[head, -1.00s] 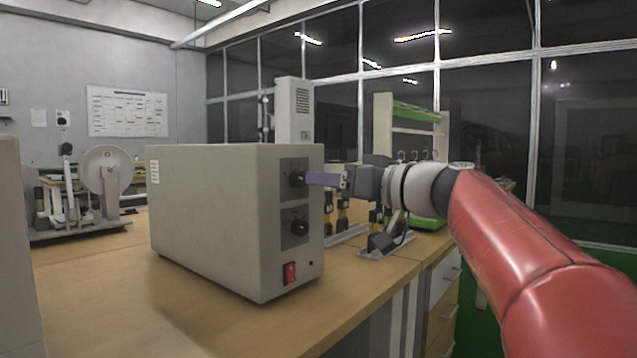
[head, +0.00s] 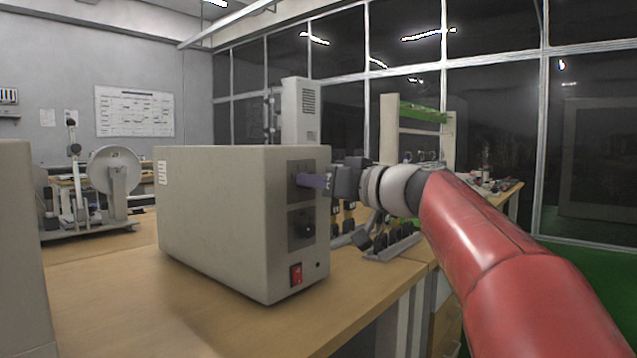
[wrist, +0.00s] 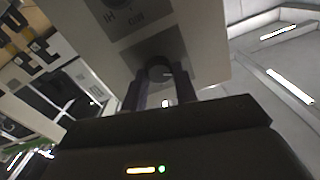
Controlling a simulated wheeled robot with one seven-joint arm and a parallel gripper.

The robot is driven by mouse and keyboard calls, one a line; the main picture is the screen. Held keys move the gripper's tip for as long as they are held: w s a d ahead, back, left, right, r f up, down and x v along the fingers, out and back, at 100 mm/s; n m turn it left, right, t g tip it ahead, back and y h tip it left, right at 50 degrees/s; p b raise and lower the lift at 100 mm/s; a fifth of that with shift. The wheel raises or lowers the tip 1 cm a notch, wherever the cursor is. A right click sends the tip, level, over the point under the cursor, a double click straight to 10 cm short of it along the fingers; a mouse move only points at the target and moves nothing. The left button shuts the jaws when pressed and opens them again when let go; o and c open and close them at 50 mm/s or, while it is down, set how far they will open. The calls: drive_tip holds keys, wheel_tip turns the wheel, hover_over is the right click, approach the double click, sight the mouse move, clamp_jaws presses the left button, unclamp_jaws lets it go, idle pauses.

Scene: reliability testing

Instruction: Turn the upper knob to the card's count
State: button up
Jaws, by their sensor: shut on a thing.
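A beige box-shaped unit (head: 215,215) stands on the wooden bench, with two dark knob plates on its narrow front face. My gripper (head: 305,181) is at the upper plate, shut on the upper knob (wrist: 160,72), whose dark round face shows between the two fingers in the wrist view. In the head view the fingers mostly hide this knob. The lower knob (head: 304,229) is free, above a red switch (head: 296,274). A small white label (head: 162,172) is on the unit's side. I cannot make out a count on any card.
The wooden bench (head: 120,305) is clear in front of the unit. A wheel-like apparatus (head: 115,180) stands behind at left. A tall grey instrument (head: 301,112) and several small devices stand behind the unit. A white wall chart (head: 135,111) hangs at the back.

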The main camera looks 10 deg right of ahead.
drive_tip(key=shift+m, duration=0.3)
drive_tip(key=m+p, duration=0.3)
drive_tip(key=m, duration=1.4)
drive_tip(key=shift+d+f, duration=0.1)
idle(0.5)
drive_tip(key=o, duration=1)
drive_tip(key=shift+c, duration=0.2)
drive_tip(key=v, duration=0.7)
drive_tip(key=shift+s+d, duration=0.2)
drive_tip(key=shift+s, duration=0.1)
